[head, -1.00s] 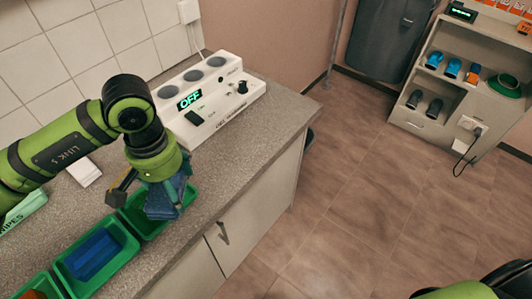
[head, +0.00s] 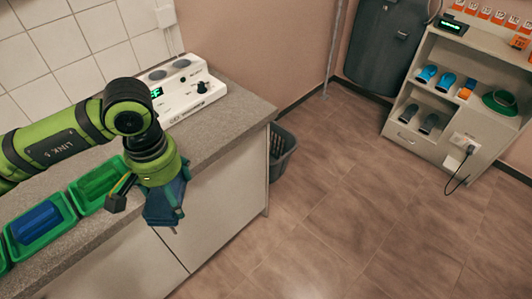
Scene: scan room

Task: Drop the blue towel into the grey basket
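My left gripper (head: 158,185) holds the blue towel (head: 163,206), which hangs folded below the wrist. The gripper is in front of the counter's front edge, with the cabinet doors behind it. The fingers are mostly hidden by the wrist and the towel. The grey basket (head: 281,152) stands on the floor beyond the right end of the counter, partly hidden by the cabinet. The towel is to the left of the basket and apart from it. My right gripper is out of view.
Green trays (head: 40,222) stand on the counter (head: 215,128), one with a blue item in it. A white control panel (head: 190,93) is at the back. A grey shelf unit (head: 462,95) stands at the right. The floor (head: 340,215) between is clear.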

